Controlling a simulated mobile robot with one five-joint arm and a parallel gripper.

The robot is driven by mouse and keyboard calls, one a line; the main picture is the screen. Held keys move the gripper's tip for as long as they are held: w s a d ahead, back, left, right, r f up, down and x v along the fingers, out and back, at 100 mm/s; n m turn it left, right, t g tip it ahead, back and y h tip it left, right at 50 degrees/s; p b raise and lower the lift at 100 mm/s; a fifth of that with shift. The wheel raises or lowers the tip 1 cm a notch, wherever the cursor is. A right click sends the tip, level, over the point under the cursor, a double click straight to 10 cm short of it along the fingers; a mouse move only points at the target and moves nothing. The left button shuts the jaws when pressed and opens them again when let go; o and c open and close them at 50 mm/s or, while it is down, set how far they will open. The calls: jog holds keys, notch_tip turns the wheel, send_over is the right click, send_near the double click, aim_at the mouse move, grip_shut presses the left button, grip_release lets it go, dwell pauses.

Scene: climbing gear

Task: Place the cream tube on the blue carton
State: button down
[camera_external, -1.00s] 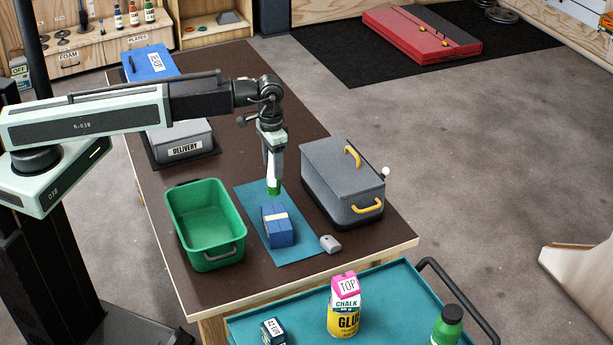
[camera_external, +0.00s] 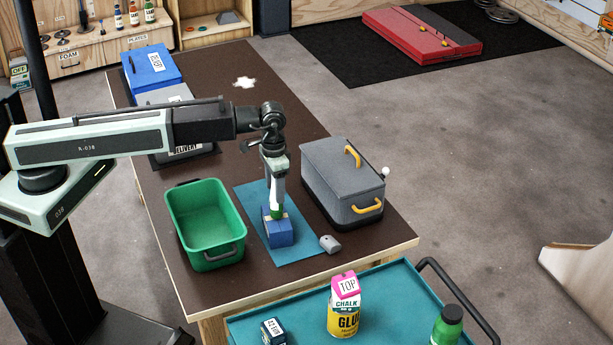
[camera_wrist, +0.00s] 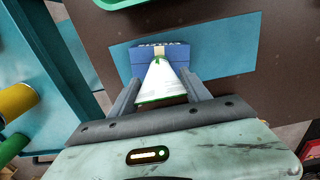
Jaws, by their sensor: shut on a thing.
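The cream tube, white with a green end, is held upright with its green end down in the external view (camera_external: 276,213). It also shows between the fingers in the wrist view (camera_wrist: 161,82). My gripper (camera_external: 276,195) is shut on it. The blue carton (camera_external: 279,236) with a pale band lies on the teal mat (camera_external: 295,252), directly below the tube. In the wrist view the carton (camera_wrist: 143,64) shows behind the tube. The tube's green end is at the carton's top; whether it touches is hard to tell.
A green bin (camera_external: 205,255) stands left of the mat, and a grey case with yellow handles (camera_external: 343,185) right of it. A small grey object (camera_external: 330,244) lies at the mat's right edge. A teal cart (camera_external: 300,305) stands in front.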

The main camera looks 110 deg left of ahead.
jog(key=shift+f, duration=0.4)
jog(key=c, duration=0.5)
grip_release()
notch_tip(320, 180, up, 13)
jog(key=p, duration=1.2)
jog(key=shift+f+p, duration=0.2)
jog(key=shift+p, duration=0.2)
jog(key=shift+f, duration=0.1)
jog(key=shift+f, duration=0.1)
jog(key=s+d+m, duration=0.2)
jog(key=d+m, duration=0.2)
jog(key=d, duration=1.2)
jog(key=s+d+m, duration=0.2)
jog(key=d+m, duration=0.3)
jog(key=d, duration=1.2)
jog(key=shift+s+d, duration=0.25)
